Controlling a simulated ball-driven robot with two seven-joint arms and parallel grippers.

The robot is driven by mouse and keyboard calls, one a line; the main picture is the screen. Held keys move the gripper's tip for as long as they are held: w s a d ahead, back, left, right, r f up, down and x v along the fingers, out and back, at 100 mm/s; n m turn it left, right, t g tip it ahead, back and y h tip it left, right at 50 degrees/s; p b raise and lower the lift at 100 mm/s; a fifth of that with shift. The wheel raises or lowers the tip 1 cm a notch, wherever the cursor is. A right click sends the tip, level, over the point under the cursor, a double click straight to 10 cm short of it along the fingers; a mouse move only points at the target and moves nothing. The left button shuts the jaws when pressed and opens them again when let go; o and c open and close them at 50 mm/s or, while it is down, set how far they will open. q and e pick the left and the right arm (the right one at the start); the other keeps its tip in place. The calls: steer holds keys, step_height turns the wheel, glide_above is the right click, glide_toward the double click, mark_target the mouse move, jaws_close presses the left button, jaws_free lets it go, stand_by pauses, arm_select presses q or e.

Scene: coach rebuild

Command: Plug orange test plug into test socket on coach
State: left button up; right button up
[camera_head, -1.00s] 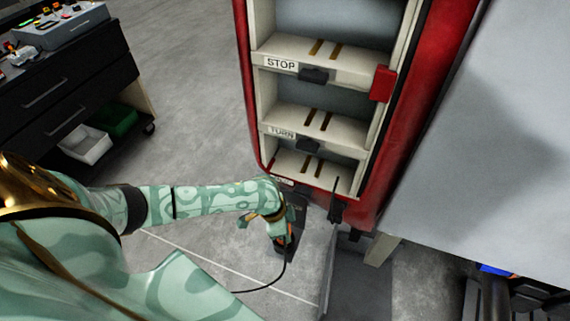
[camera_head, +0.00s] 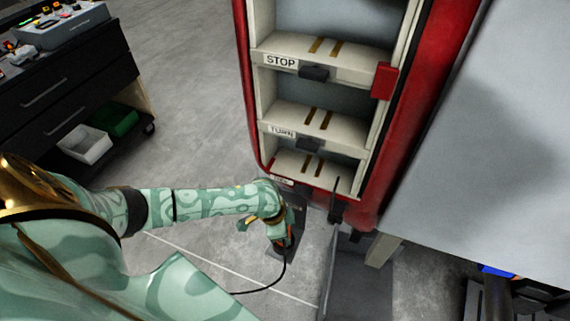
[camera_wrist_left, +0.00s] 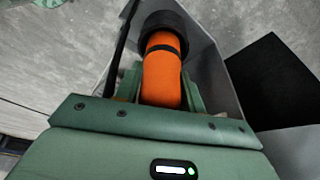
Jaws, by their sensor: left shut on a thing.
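The orange test plug (camera_wrist_left: 162,75) is in the jaws of my left gripper (camera_wrist_left: 160,95), which is shut on it. A black round end caps the plug at the top of the left wrist view. In the head view only a little orange shows at my left gripper (camera_head: 284,238), low beside the bottom of the red coach lamp unit (camera_head: 368,205). A black cable (camera_head: 284,268) hangs from the plug and runs left. I cannot make out the test socket clearly, nor whether the plug touches anything. My right gripper is not in view.
The lamp unit has stacked cream compartments with STOP (camera_head: 281,61) and TURN labels. A grey panel (camera_head: 500,130) fills the right. A dark drawer cabinet (camera_head: 65,90) with a white bin (camera_head: 84,144) stands at the left. Grey floor between them is clear.

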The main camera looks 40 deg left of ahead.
arm_select(q)
steer(key=shift+f+b, duration=0.3)
steer(key=shift+f, duration=0.3)
stand_by(0.4)
steer(key=shift+r+p, duration=0.25)
steer(key=shift+p, duration=0.15)
steer(key=shift+f, duration=0.1)
steer(key=shift+p, duration=0.4)
stand_by(0.8)
steer(key=shift+f+b, duration=0.4)
steer(key=shift+f, duration=0.2)
steer(key=o, duration=0.9)
steer(key=shift+c, duration=0.2)
